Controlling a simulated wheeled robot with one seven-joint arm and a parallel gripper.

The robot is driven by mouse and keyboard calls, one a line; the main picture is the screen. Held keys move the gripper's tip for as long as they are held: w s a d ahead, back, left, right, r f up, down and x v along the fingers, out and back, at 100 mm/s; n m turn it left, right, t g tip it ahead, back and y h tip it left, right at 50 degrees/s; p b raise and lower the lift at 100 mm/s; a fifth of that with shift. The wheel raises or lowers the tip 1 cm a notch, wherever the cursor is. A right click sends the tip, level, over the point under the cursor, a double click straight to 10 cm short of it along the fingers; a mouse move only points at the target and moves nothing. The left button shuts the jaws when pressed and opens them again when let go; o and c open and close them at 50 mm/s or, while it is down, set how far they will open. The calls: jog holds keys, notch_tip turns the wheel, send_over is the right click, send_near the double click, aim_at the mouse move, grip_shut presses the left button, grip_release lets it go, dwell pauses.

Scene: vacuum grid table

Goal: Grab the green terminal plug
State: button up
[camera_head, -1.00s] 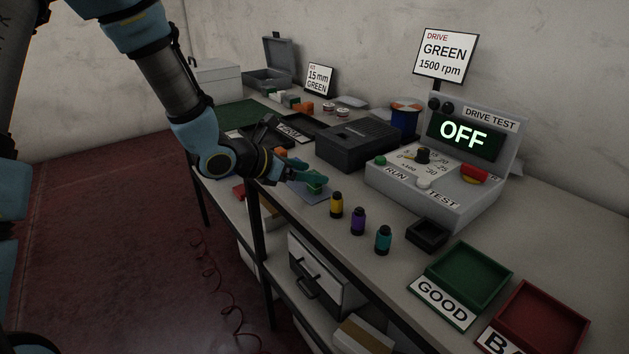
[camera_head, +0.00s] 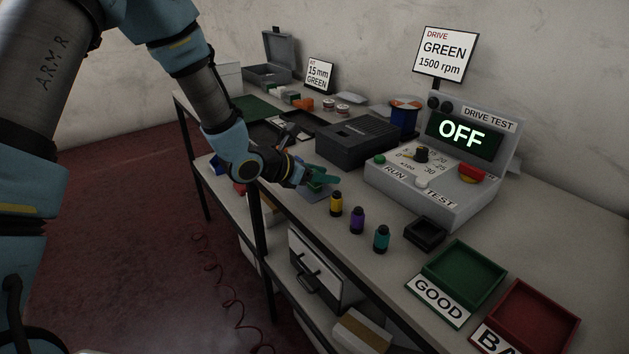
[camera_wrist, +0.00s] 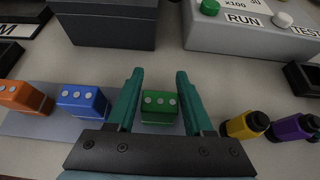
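The green terminal plug (camera_wrist: 159,107) is a small green block with light round dots on top. In the wrist view it sits at the right end of a grey-blue mat (camera_wrist: 40,122), between the two teal fingers of my gripper (camera_wrist: 157,95). The fingers are spread, with a gap showing on each side of the plug. In the head view my gripper (camera_head: 322,177) is low over the mat (camera_head: 316,194), and the plug is mostly hidden behind it.
A blue plug (camera_wrist: 82,100) and an orange plug (camera_wrist: 24,97) stand left of it. A dark box (camera_head: 357,141) and the drive tester (camera_head: 436,186) are behind. GOOD (camera_head: 463,282) and BAD (camera_head: 532,318) trays lie at front right.

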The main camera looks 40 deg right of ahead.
grip_shut()
dwell(0.3)
